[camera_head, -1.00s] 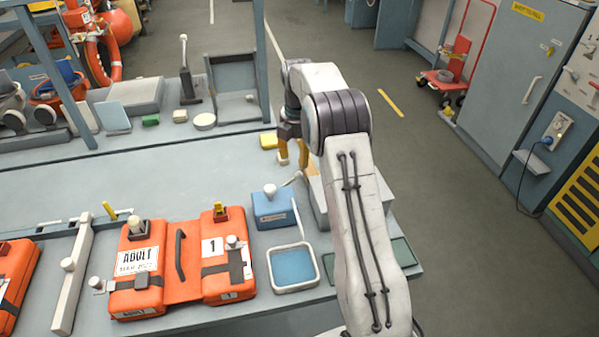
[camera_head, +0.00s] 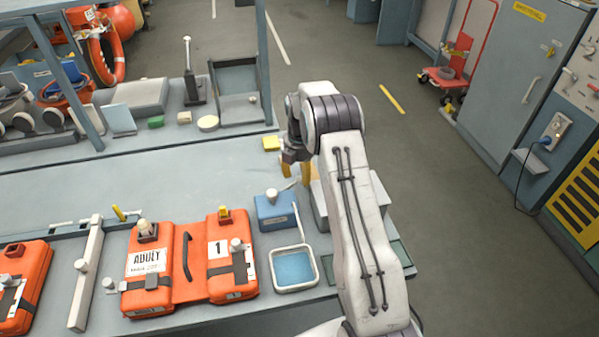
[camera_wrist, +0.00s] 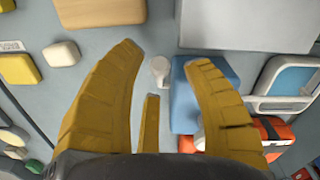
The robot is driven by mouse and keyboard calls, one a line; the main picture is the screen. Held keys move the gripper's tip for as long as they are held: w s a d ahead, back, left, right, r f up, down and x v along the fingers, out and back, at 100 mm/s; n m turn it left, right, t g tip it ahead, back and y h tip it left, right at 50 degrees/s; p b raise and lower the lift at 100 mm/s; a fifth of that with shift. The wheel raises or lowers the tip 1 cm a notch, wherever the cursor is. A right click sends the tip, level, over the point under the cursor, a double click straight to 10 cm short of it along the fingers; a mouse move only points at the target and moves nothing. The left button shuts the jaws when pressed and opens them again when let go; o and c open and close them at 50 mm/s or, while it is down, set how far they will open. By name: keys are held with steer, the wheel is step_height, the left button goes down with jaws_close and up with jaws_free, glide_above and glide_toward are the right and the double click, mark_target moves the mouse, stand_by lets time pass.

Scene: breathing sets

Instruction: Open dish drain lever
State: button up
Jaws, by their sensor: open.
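A shallow pale dish (camera_head: 275,284) with blue inside sits near the bench's front edge. A thin pale rod (camera_head: 299,229) rises at its back right corner. Behind it stands a blue box (camera_head: 277,213) with a pale round knob on top and a thin pale lever (camera_head: 290,186) slanting up to the right. My gripper (camera_head: 296,170) is open just behind the box, yellow fingers pointing down. In the wrist view, a pale rounded lever end (camera_wrist: 160,70) shows between the spread fingers, beside the blue box (camera_wrist: 195,95). I cannot tell whether any finger touches it. The dish (camera_wrist: 256,88) is at right.
A grey block (camera_head: 372,190) stands right of the blue box, partly behind my arm. Orange packs (camera_head: 182,265) lie left of the dish. A yellow block (camera_head: 271,144) lies behind my gripper. The bench middle, left of the blue box, is clear.

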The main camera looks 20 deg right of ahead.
steer(key=shift+f, duration=1.05)
steer(key=shift+c, duration=0.3)
jaws_close()
